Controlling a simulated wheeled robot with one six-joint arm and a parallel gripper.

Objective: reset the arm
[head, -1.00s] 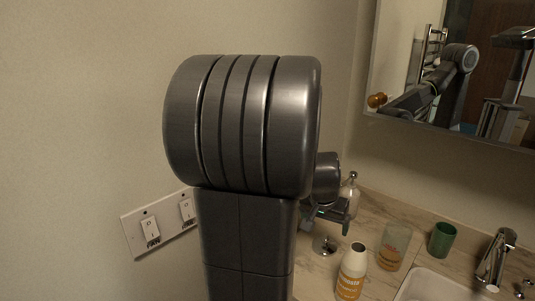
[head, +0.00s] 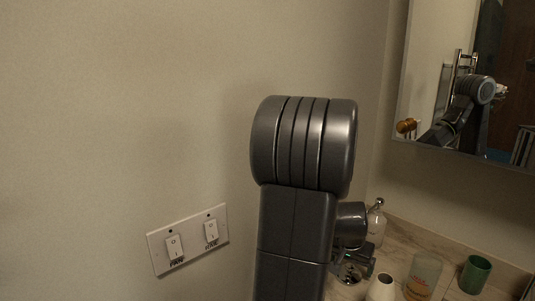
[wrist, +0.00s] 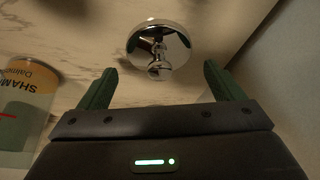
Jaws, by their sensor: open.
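My arm stands in the middle of the head view, its large dark joint and upright link covering part of the counter. My gripper (head: 352,268) shows small behind the arm, low over the counter. In the wrist view my gripper (wrist: 160,90) has its two green-lined fingers wide apart with nothing between them. A round chrome fitting (wrist: 158,45) lies ahead of the fingers on the marble counter, apart from them. Part of it also shows by the gripper in the head view.
A shampoo container (wrist: 25,100) is left of the gripper. A switch plate (head: 188,240) and mirror (head: 470,150) are on the walls.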

